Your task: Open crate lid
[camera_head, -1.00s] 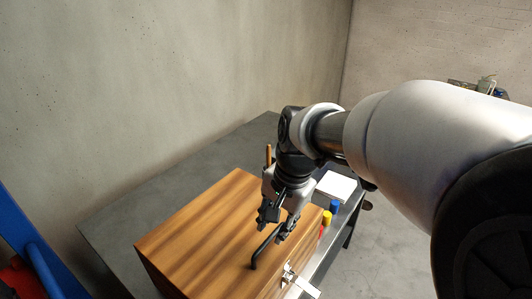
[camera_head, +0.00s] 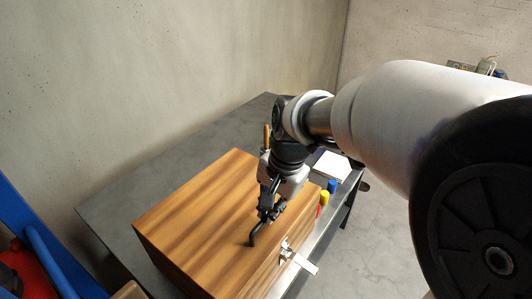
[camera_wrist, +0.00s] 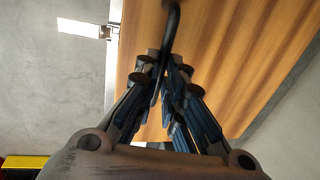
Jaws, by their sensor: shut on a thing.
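The wooden crate (camera_head: 160,262) stands on the dark table, and its striped lid (camera_head: 205,205) appears to lie flat on it. A bent black handle (camera_head: 253,236) is fixed on the lid near its right edge; it also shows in the wrist view (camera_wrist: 172,28). My gripper (camera_head: 267,213) is above the lid, shut on the black handle. In the wrist view its fingertips (camera_wrist: 163,75) pinch the bar from both sides. A metal latch (camera_head: 286,250) with a pale flap sits on the crate's front edge, the flap sticking outward. The far handle end is hidden by my fingers.
The grey table (camera_head: 120,200) has bare room left of and behind the crate. A white sheet-like item (camera_head: 332,165), a yellow-topped thing (camera_head: 324,197) and a blue one (camera_head: 332,186) lie past the crate's right side. A wall rises behind the table.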

